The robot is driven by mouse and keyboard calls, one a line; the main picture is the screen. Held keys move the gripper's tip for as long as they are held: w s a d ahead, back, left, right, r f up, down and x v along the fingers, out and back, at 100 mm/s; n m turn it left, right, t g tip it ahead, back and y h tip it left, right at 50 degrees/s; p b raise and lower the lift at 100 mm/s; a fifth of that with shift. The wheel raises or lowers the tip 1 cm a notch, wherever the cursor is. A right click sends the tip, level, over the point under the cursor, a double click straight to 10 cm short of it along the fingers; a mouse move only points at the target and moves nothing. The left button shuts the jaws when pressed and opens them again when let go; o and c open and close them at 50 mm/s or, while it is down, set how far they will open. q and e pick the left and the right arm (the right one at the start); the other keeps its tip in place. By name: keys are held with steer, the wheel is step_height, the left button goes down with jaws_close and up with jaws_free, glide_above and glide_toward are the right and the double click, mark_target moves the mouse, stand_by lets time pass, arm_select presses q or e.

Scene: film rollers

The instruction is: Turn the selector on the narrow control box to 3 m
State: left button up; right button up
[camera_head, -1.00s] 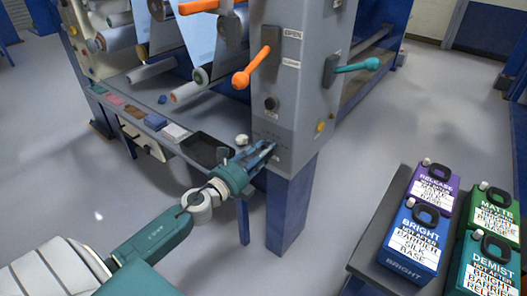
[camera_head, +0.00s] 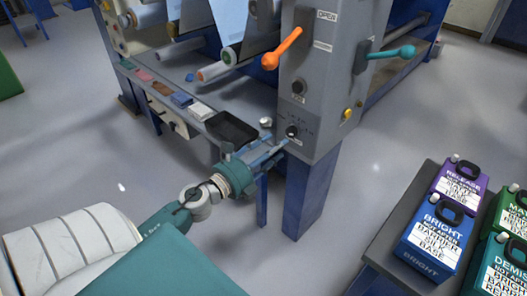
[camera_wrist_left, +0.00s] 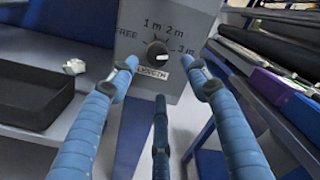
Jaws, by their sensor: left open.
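The narrow control box (camera_head: 325,85) is a grey upright box on a blue post. Its selector (camera_head: 292,131) is a small dark round knob low on the front face. In the left wrist view the selector (camera_wrist_left: 157,53) has FREE, 1 m, 2 m and 3 m printed around it and a LENGTH label below. I cannot tell surely which mark it points to. My left gripper (camera_head: 277,141) is open just in front of and below the knob. In the wrist view the blue fingers (camera_wrist_left: 160,68) are spread either side of the knob, apparently not touching it. My right gripper is out of view.
Above the selector are a black button (camera_head: 298,87), an orange lever (camera_head: 283,49) and a teal lever (camera_head: 391,53). A dark tray (camera_head: 231,129) and a small white piece (camera_head: 266,122) lie on the ledge at left. Labelled jugs (camera_head: 436,236) stand on a bench at right.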

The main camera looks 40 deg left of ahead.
arm_select(q)
steer(key=s, duration=0.4)
steer(key=shift+s+a, duration=0.15)
steer(key=shift+s, duration=0.25)
